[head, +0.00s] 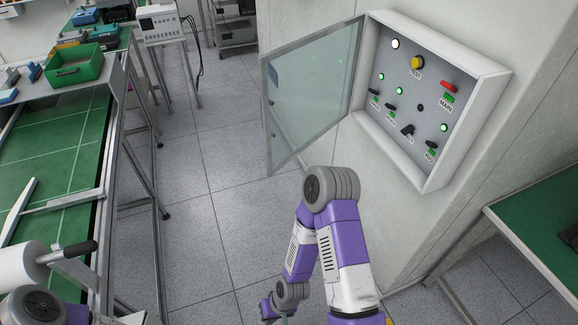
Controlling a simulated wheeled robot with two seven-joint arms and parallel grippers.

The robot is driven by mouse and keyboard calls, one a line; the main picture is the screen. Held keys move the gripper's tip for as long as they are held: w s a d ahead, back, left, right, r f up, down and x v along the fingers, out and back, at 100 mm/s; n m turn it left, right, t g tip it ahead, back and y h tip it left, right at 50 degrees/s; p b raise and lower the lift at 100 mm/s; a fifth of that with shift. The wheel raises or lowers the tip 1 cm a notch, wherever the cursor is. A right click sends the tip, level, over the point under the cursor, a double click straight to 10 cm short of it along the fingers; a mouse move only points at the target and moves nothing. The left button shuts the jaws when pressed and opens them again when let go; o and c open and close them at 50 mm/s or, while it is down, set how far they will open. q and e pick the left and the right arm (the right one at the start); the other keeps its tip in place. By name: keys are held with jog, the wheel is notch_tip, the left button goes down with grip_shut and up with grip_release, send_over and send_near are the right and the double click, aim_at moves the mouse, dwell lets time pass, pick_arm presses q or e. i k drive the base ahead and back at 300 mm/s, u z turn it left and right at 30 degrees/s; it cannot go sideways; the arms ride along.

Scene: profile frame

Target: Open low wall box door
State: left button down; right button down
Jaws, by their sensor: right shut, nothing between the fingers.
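The wall box (436,100) is mounted on the pale wall at upper right. Its glass door (316,92) with a grey frame is hinged on the box's left side and stands wide open, swung out to the left. The panel inside is uncovered, with switches, lit green lamps, a yellow knob and a red handle. My right arm rises from the bottom and bends below the door. My right gripper (283,316) is at the bottom edge, mostly cut off, shut and empty, well apart from the door. My left gripper is out of view; part of my left arm shows at lower left.
A green-topped workbench (65,165) with a green bin (74,65) runs along the left. Another green table (540,225) stands at lower right. Instruments on a stand (160,24) are at the back. The tiled floor (205,170) between is clear.

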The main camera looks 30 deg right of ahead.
aim_at(263, 60)
jog(key=u, duration=0.45)
jog(key=k, duration=0.15)
jog(key=z, duration=1.15)
jog(key=i, duration=0.55)
jog(key=u, duration=0.35)
